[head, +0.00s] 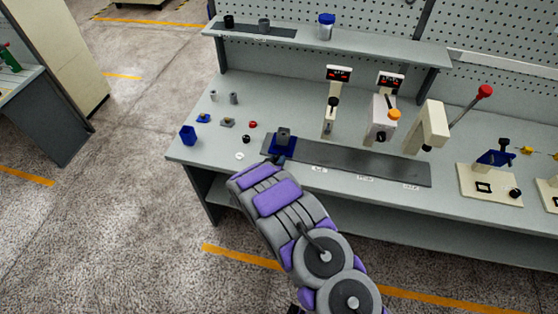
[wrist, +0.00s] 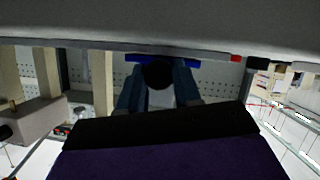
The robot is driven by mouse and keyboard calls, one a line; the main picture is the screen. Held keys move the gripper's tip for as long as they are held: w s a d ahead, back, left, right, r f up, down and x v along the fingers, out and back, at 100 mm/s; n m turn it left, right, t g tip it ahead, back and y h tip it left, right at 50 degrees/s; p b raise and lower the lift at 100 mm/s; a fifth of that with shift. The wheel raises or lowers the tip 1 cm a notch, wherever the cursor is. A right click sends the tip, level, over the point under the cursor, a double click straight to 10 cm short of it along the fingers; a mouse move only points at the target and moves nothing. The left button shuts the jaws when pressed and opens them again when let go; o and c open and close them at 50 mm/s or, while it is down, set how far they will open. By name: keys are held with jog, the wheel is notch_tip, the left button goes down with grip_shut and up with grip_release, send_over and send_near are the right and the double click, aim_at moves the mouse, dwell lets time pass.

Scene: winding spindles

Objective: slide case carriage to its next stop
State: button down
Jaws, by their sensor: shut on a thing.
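The blue case carriage (head: 289,152) sits at the left end of a dark flat rail (head: 350,168) on the bench and carries a dark block (head: 284,135). My gripper (head: 273,161) reaches it from the front, at its left front side. In the wrist view my gripper (wrist: 158,88) has its two fingers closed on a round black knob (wrist: 158,75), with blue carriage edges (wrist: 192,63) showing beyond. My arm hides part of the carriage's near side in the head view.
White stop labels (head: 365,178) lie along the rail's front edge. Behind the rail stand two stations with red displays (head: 338,73) and a lever press (head: 430,125). Small parts (head: 204,118) lie to the left. The rail is clear right of the carriage.

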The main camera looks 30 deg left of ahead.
jog(key=shift+s+a+r, duration=0.1)
jog(key=shift+a+r, duration=0.1)
jog(key=shift+a, duration=0.35)
jog(key=shift+s+a+r, duration=0.1)
jog(key=shift+a+r, duration=0.05)
jog(key=shift+a, duration=0.4)
jog(key=c, duration=1)
grip_release()
jog(key=shift+d, duration=0.1)
jog(key=shift+c, duration=0.2)
jog(key=shift+o, duration=1.3)
jog(key=shift+w+a+f, duration=0.1)
jog(key=shift+a+f, duration=0.25)
jog(key=shift+d+r, duration=0.1)
jog(key=shift+d, duration=0.45)
jog(key=v, duration=1.7)
jog(key=shift+s+p, duration=0.25)
jog(key=shift+p, duration=0.2)
jog(key=shift+a, duration=0.1)
